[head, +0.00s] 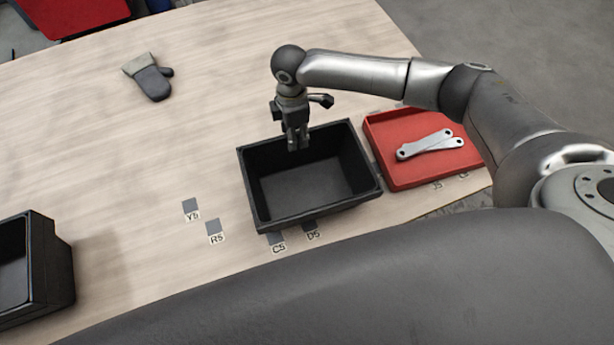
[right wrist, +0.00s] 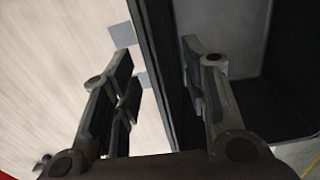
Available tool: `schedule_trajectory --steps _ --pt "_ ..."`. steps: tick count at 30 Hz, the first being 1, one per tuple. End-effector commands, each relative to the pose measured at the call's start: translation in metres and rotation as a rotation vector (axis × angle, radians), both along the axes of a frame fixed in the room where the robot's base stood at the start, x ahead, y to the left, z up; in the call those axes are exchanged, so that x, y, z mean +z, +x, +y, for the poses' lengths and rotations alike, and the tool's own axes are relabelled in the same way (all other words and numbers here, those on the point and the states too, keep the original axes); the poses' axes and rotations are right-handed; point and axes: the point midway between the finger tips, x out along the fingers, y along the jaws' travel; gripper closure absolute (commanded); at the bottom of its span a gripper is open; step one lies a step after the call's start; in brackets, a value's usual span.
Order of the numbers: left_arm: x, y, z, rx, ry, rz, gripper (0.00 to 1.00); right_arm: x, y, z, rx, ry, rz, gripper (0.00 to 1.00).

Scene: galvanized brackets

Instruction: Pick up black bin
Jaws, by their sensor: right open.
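An empty black bin (head: 322,208) stands upright on the wooden table, near its front edge. One finger is on the inner side, the other over the table side. I cannot tell whether they touch the wall. A second black bin (head: 58,262) is cut off at the left edge of the head view. My left gripper is out of view.
A red tray (head: 385,165) with flat metal brackets (head: 432,145) stands close to the right of the bin. A grey mitt (head: 152,80) lies at the back left. Grey marker squares with labels (head: 213,228) are in front. The table's left middle is clear.

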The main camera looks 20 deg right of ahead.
Motion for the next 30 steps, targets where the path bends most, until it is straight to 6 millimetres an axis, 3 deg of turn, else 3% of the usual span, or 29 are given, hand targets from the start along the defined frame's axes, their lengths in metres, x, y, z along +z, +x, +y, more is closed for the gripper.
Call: schedule_trajectory --steps 4,13,23,30 --pt "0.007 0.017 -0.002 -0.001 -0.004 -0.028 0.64 -0.018 0.000 0.000 0.001 -0.001 0.000 0.59" --pt "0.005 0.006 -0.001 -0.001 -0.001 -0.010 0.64 -0.025 0.000 0.000 0.001 0.001 -0.002 0.59" --pt "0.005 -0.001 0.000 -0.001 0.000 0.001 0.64 -0.024 0.000 0.000 0.001 0.001 -0.002 1.00" --pt "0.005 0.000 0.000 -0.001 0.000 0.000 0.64 -0.023 0.001 0.000 0.000 0.001 -0.003 1.00"
